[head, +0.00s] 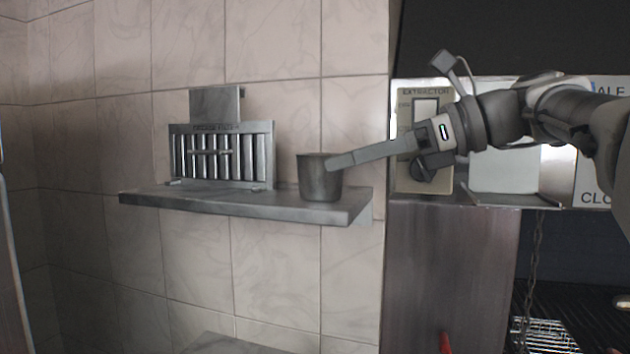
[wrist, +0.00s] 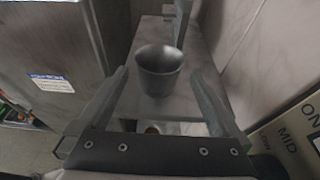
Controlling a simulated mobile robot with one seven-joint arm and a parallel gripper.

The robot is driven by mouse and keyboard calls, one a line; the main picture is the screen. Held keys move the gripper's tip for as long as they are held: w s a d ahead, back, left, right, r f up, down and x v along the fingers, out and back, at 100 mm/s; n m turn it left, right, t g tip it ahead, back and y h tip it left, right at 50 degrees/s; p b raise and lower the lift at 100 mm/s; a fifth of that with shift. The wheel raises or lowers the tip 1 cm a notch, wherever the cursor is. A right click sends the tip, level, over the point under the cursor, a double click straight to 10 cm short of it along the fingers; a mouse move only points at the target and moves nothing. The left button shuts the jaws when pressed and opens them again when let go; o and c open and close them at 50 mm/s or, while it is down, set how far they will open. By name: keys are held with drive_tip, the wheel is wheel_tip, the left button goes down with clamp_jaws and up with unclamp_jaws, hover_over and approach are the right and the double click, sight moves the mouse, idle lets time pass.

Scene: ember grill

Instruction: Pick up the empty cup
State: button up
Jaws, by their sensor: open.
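The cup (head: 314,180) is a dark grey metal cup standing upright near the right end of a metal wall shelf (head: 250,203). In the wrist view the cup (wrist: 159,74) stands ahead, between the lines of my two fingers, and its inside looks empty. My gripper (head: 338,163) reaches in from the right, with its fingertips at the cup in the head view. In the wrist view my gripper (wrist: 163,80) is open, one finger on each side of the cup, with a gap on both sides. The cup's right edge is partly hidden by a finger in the head view.
A slotted grease filter (head: 222,155) stands on the shelf left of the cup, against the tiled wall. An extractor control panel (head: 424,110) is on the right, behind my wrist. A metal cabinet with a label (wrist: 50,83) stands left in the wrist view.

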sight(321, 171)
drive_tip(key=shift+f+x, duration=0.15)
drive_tip(key=shift+x, duration=1.2)
drive_tip(key=shift+f+x, duration=0.1)
drive_tip(key=shift+x, duration=1.25)
drive_tip(key=shift+s+d, duration=0.1)
drive_tip(key=c, duration=1.2)
drive_tip(key=shift+c, duration=0.2)
